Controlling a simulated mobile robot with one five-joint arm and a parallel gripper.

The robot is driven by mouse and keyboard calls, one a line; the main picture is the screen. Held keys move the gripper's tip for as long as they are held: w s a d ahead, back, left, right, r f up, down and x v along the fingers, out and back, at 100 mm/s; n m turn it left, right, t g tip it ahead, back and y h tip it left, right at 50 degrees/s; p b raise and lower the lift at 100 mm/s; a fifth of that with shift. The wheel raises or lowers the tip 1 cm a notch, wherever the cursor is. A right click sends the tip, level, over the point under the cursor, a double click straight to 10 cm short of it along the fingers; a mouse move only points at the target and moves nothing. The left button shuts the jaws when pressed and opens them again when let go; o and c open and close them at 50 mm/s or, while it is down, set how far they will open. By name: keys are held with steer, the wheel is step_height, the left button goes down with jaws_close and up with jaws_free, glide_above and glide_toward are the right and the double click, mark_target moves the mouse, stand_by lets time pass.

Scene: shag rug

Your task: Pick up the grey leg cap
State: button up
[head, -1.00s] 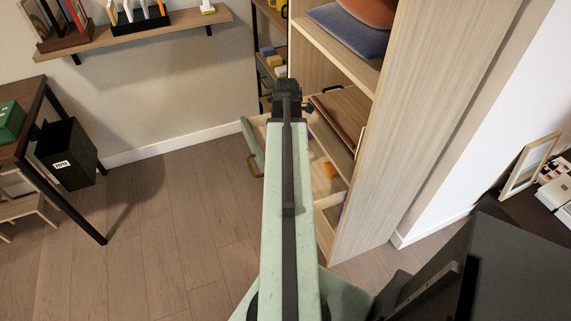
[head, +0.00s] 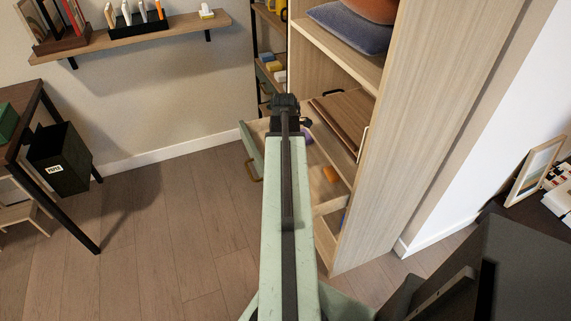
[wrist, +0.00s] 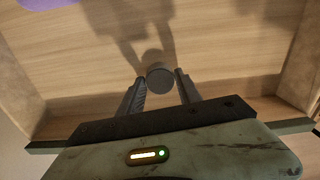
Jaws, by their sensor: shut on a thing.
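The grey leg cap (wrist: 160,78) is a small round dark-grey piece in the wrist view. It sits between the two fingertips of my gripper (wrist: 160,84), which is shut on it. Below it in the wrist view is the pale wooden floor of an open drawer (wrist: 90,55), with shadows of the gripper on it. In the head view my gripper (head: 285,104) is over the open drawer with the green front (head: 248,150). The cap cannot be seen there, hidden by the arm.
A tall wooden cabinet (head: 410,130) stands close on the right of the arm. A purple thing (wrist: 45,3) lies in the drawer at the top left of the wrist view. A black bin (head: 60,158) hangs by the table at left. The wooden floor (head: 165,220) at left is clear.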

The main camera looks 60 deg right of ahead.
steer(key=shift+r, duration=0.1)
step_height(320, 180, up, 10)
steer(key=p, duration=1)
steer(key=shift+r, duration=0.15)
